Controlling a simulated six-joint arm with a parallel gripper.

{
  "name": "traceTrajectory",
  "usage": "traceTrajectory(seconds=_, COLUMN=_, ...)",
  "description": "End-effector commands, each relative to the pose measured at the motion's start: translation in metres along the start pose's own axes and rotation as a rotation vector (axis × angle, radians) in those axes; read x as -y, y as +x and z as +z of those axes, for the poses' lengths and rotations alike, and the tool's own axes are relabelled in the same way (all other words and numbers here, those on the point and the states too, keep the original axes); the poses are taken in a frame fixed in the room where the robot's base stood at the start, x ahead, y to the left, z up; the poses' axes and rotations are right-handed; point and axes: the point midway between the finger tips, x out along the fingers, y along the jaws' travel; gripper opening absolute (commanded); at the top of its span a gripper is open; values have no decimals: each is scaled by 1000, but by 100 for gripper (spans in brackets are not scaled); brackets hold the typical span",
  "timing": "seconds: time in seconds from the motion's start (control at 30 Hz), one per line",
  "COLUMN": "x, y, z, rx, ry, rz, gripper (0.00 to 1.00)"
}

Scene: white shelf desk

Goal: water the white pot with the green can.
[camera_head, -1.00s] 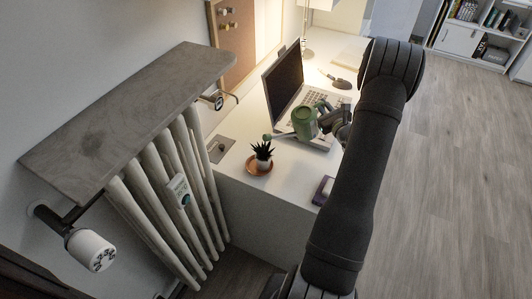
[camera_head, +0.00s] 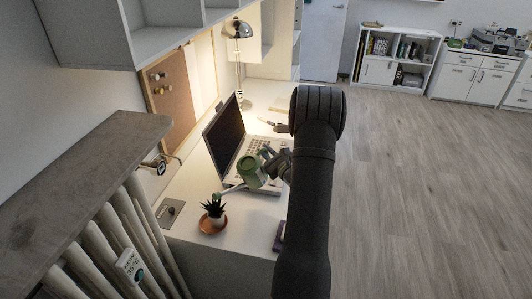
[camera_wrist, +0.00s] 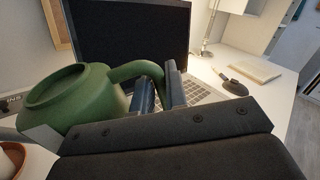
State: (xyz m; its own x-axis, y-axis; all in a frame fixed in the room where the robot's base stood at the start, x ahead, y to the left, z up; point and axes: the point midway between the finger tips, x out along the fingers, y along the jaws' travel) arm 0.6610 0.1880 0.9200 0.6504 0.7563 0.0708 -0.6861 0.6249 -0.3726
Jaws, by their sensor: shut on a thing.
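The green can (camera_head: 251,171) is held above the white desk, in front of the laptop, with its spout reaching left toward the potted plant. My gripper (camera_head: 279,165) is shut on the can's handle. In the wrist view my gripper (camera_wrist: 160,92) closes on the handle and the can (camera_wrist: 72,100) is tilted at the left. The white pot (camera_head: 215,219) holds a dark spiky plant and stands on a terracotta saucer (camera_head: 206,228) at the desk's near left. The spout's tip is close to the plant, slightly behind it. Whether water flows cannot be seen.
An open laptop (camera_head: 226,132) stands behind the can. A trowel (camera_wrist: 232,84) and a book (camera_wrist: 256,70) lie farther back. A lamp (camera_head: 238,32) stands at the back. A grey shelf (camera_head: 80,185) over a radiator is at left. A purple object (camera_head: 277,237) lies near the desk's edge.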

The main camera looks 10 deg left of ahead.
Motion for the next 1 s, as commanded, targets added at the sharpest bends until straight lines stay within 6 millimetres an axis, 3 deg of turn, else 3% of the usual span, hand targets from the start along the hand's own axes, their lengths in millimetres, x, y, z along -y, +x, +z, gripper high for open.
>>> traceTrajectory(seconds=1.0, x=0, y=0, z=8, rx=12, ry=-54, rz=-1, gripper=0)
